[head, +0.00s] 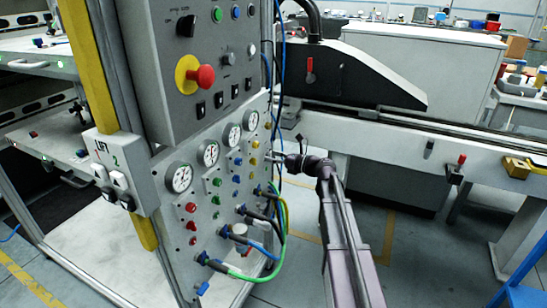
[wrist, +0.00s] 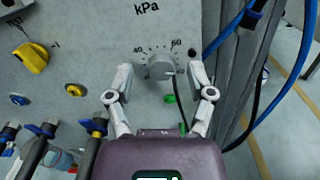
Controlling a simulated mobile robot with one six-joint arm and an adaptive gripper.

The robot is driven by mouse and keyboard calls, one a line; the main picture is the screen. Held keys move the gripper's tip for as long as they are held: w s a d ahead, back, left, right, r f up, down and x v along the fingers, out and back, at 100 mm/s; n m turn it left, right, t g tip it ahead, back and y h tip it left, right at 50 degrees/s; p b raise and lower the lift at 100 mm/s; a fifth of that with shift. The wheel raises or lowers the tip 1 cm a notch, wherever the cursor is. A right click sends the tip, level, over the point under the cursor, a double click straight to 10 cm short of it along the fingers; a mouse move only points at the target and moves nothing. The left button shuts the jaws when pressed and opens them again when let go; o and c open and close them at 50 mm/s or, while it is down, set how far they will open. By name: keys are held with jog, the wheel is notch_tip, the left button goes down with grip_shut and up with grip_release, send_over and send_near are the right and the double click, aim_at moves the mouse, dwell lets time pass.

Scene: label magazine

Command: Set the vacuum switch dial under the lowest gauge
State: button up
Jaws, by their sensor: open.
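In the wrist view a round grey dial (wrist: 161,67) sits on the grey panel under the letters kPa. Its printed scale shows 40 at upper left and 60 at upper right. A thin mark on the dial seems to point right. My gripper (wrist: 160,70) is open, one finger on each side of the dial; I cannot tell whether either touches it. In the head view my gripper (head: 276,158) is at the panel's right edge, and I cannot make out the dial there. The gauge lowest in the picture (head: 179,177) is the leftmost of several round white gauges.
A yellow knob (wrist: 33,57) and a small yellow button (wrist: 75,90) are left of the dial. Blue and black cables (wrist: 233,38) hang close to the right finger. Cable plugs (wrist: 93,127) stick out at lower left. A red emergency button (head: 204,77) protrudes from the upper box.

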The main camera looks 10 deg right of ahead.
grip_shut()
jog(key=shift+d, duration=0.1)
jog(key=shift+n, duration=0.4)
jog(key=n, duration=2.5)
jog(key=shift+s+a+f+n, duration=0.15)
jog(key=shift+s+a+n, duration=0.05)
jog(key=shift+a+n, duration=0.1)
